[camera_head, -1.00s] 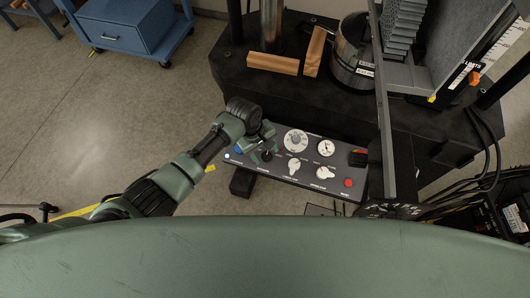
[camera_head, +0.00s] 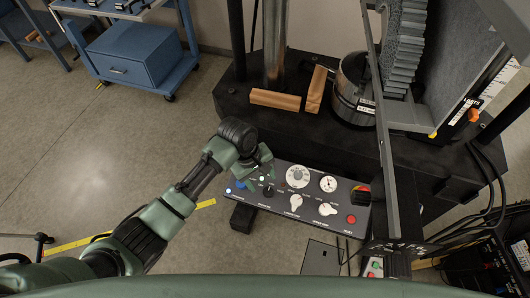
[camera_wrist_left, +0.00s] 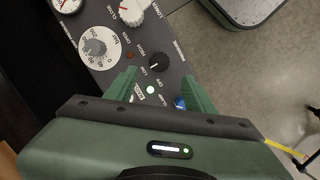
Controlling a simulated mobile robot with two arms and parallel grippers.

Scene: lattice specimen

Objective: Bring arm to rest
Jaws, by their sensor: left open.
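My left arm comes in from the left in the head view, and its gripper (camera_head: 256,175) hangs over the left end of the grey control panel (camera_head: 322,212). In the left wrist view the two green fingers of the left gripper (camera_wrist_left: 162,92) are spread apart with nothing between them. Between and beyond them the panel shows a black knob (camera_wrist_left: 159,62), a lit button (camera_wrist_left: 150,89) and a blue button (camera_wrist_left: 180,102). I cannot tell whether the fingers touch the panel. My right gripper is not in view.
The black machine base (camera_head: 300,132) stands behind the panel, with wooden blocks (camera_head: 275,99) and a metal cylinder (camera_head: 352,90) on it. A grey upright bar (camera_head: 384,150) rises right of the panel. A blue cart (camera_head: 135,55) stands at the back left. The floor (camera_head: 90,165) at left is open.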

